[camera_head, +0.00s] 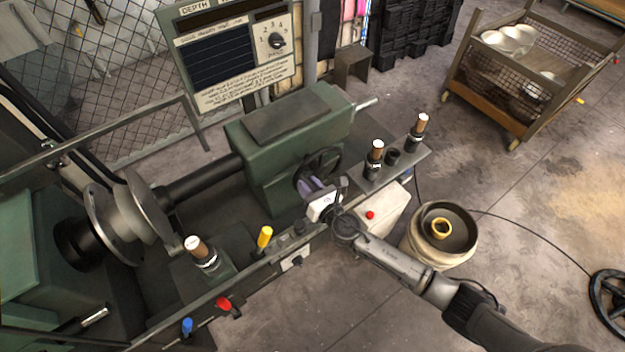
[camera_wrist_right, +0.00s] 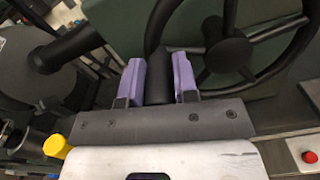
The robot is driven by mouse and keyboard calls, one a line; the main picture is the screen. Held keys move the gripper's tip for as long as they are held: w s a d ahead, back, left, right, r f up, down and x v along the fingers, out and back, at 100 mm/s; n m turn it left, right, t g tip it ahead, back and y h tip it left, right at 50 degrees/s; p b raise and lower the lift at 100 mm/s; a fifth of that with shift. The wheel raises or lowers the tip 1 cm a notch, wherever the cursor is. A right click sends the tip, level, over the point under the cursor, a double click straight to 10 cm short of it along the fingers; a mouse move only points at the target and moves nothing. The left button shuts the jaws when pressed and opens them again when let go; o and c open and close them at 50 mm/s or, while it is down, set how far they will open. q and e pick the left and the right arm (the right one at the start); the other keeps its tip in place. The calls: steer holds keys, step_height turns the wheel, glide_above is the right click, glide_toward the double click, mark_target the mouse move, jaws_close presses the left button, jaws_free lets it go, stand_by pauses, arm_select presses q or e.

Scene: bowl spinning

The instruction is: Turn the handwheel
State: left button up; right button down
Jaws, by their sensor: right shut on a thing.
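The black handwheel (camera_head: 331,165) is on the front of the green machine housing. It has a round rim and spokes, and its hub (camera_wrist_right: 229,53) shows in the right wrist view. My right gripper (camera_head: 313,186) reaches the lower left part of the wheel. In the right wrist view its two purple fingers (camera_wrist_right: 160,75) are shut on the wheel's dark handle (camera_wrist_right: 158,88), one on each side of it. The white gripper body hides part of the wheel in the head view. My left gripper is not in view.
A yellow-topped lever (camera_head: 265,237) and red and blue knobs line the machine's front rail. A white box with a red button (camera_head: 370,215) and a round bin (camera_head: 440,240) stand close to my right arm. A wire-sided cart (camera_head: 530,75) holds white bowls. Open floor lies at the right.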

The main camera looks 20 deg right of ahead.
steer(key=shift+s+a+f+n+b, duration=0.1)
steer(key=shift+a+f+n+b, duration=0.1)
steer(key=shift+f+n, duration=1.25)
steer(key=shift+s+a+f+n+b, duration=0.1)
steer(key=shift+f+n+b, duration=0.1)
steer(key=shift+f+n, duration=1.2)
steer(key=shift+r+n, duration=0.3)
steer(key=shift+n, duration=0.05)
steer(key=c, duration=1.2)
jaws_free()
steer(key=shift+c, duration=0.2)
steer(key=o, duration=0.3)
steer(key=shift+r, duration=0.15)
steer(key=shift+o, duration=0.3)
steer(key=shift+w+r, duration=0.1)
steer(key=shift+r, duration=0.05)
